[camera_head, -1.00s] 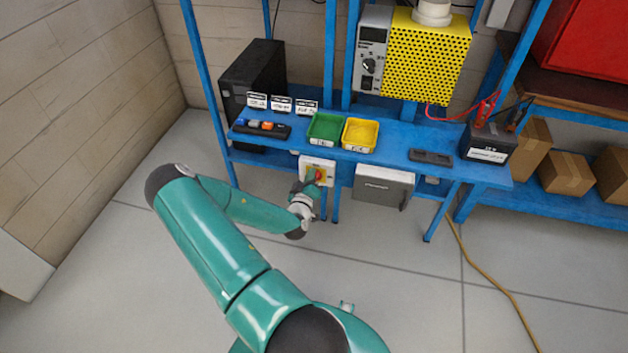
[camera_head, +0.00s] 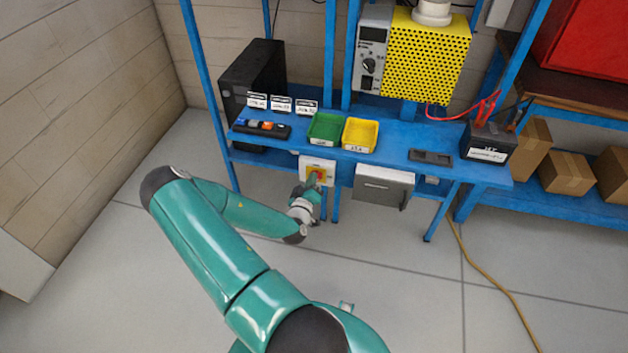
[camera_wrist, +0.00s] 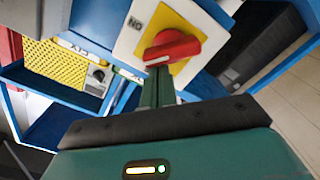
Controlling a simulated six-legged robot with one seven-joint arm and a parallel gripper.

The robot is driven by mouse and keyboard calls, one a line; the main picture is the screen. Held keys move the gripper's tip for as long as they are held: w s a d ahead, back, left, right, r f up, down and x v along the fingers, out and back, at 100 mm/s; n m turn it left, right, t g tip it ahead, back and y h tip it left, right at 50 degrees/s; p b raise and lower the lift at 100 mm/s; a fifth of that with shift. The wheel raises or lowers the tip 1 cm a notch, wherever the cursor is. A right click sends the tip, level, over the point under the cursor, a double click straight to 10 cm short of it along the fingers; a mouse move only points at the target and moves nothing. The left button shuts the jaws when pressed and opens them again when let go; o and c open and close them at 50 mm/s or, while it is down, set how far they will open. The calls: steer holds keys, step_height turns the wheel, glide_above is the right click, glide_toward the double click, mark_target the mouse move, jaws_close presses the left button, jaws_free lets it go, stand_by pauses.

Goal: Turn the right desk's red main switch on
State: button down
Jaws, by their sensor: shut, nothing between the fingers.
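The red main switch (camera_wrist: 172,48) is a red rotary handle on a yellow plate in a white box, mounted under the front edge of the blue desk (camera_head: 398,150). In the head view the red switch (camera_head: 318,173) is partly covered by my gripper (camera_head: 312,182). In the wrist view my gripper (camera_wrist: 157,82) is shut and empty, its fingertips right at the lower left end of the red handle. I cannot tell whether they touch it. The handle lies slantwise in the tilted wrist view, and the letters "NO" or "ON" show on the white box at its left.
A grey drawer box (camera_head: 383,186) hangs under the desk right of the switch. Green (camera_head: 325,129) and yellow (camera_head: 360,135) trays stand on the desk above it. A black battery box (camera_head: 487,143) stands at the desk's right end. The floor in front is mostly clear.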

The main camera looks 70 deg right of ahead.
steer(key=s+a, duration=0.1)
steer(key=a, duration=0.5)
steer(key=shift+r, duration=0.2)
stand_by(0.5)
